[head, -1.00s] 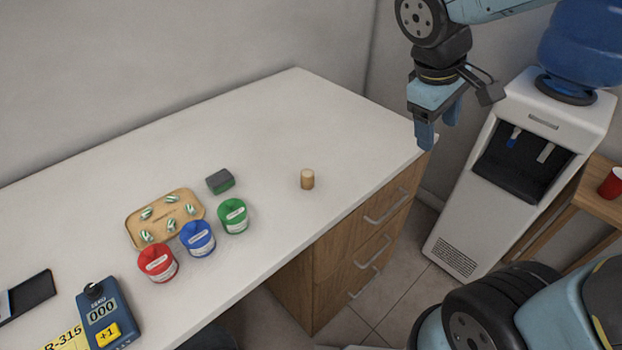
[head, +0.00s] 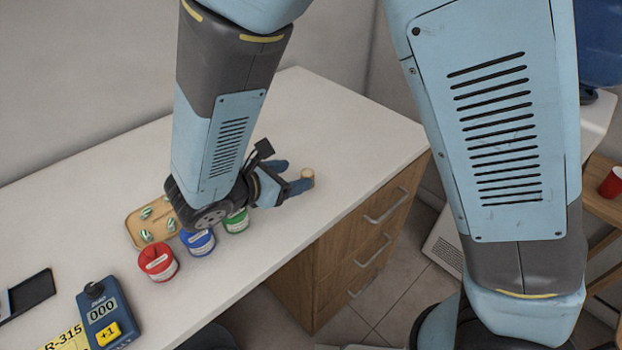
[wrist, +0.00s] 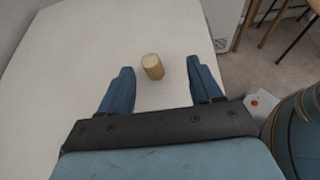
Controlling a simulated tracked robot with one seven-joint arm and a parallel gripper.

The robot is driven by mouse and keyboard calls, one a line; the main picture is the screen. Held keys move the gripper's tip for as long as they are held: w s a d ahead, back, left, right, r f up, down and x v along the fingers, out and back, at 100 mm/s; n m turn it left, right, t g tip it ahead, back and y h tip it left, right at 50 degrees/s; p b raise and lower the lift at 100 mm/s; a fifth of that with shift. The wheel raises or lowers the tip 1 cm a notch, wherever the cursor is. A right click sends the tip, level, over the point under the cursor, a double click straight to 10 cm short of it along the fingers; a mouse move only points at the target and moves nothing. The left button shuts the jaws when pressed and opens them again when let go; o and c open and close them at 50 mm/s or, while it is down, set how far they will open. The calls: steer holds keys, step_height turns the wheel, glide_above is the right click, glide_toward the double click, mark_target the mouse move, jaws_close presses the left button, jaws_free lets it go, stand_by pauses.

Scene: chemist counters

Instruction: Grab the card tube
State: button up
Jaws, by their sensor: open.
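The card tube (head: 307,174) is a small tan cylinder standing upright on the white counter, near its front edge. In the wrist view the tube (wrist: 152,66) shows between and just beyond my two blue fingertips, apart from both as far as I can see. My gripper (head: 295,175) is open and empty, low over the counter. It reaches toward the tube from the left in the head view. One finger covers part of the tube there.
Red (head: 158,263), blue (head: 198,241) and green (head: 237,221) tubs stand left of my gripper, beside a tan tray (head: 135,228) of wrapped pieces. A blue counter device (head: 105,312) lies front left. The counter (head: 345,125) behind the tube is clear.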

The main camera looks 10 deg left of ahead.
mark_target(312, 173)
steer(key=shift+s+a+f+n+t+y, duration=0.15)
steer(key=shift+s+a+f+n+t, duration=0.1)
steer(key=shift+s+a+f+n, duration=0.25)
steer(key=shift+s+a+f+n+t+y, duration=0.15)
steer(key=shift+s+a+f+n+t, duration=0.2)
steer(key=shift+a, duration=0.3)
steer(key=shift+w+a, duration=0.1)
steer(key=shift+w, duration=0.05)
steer(key=x, duration=0.8)
steer(key=shift+w+f, duration=0.15)
steer(key=shift+f, duration=0.05)
steer(key=shift+f+x, duration=0.2)
steer(key=shift+x, duration=2.4)
steer(key=c, duration=1)
